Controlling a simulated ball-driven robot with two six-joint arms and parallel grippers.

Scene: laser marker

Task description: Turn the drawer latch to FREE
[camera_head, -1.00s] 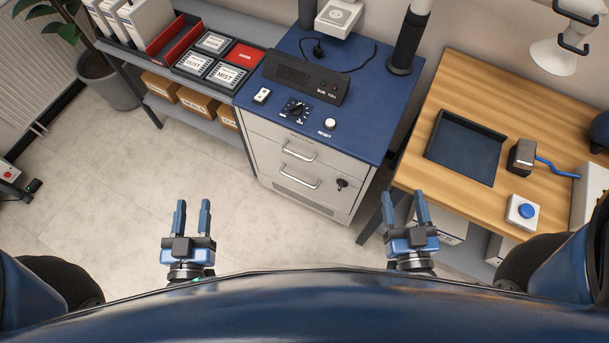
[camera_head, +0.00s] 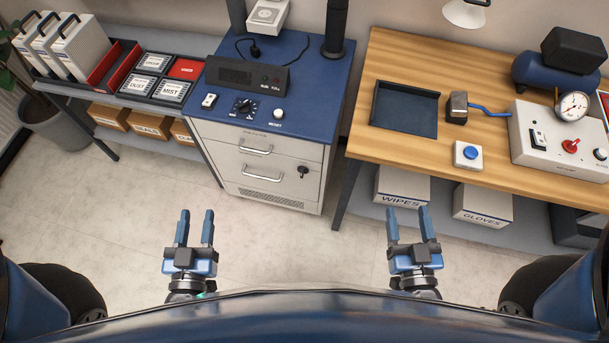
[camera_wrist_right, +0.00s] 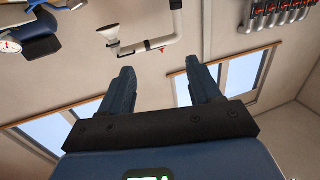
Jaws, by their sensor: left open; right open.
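The grey drawer cabinet (camera_head: 222,165) with a blue top stands ahead of me in the head view, its drawers shut. My left gripper (camera_head: 194,228) is open and empty, over the floor in front of the cabinet. My right gripper (camera_head: 409,226) is open and empty, to the right of the cabinet, in front of the wooden bench.
On the cabinet top are a black control box (camera_head: 246,76), a dial (camera_head: 243,108) and a white reset button (camera_head: 278,113). The wooden bench (camera_head: 400,55) carries a dark tray (camera_head: 405,108), a blue button (camera_head: 470,153) and a gauge box (camera_head: 560,145). The floor before the cabinet is clear.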

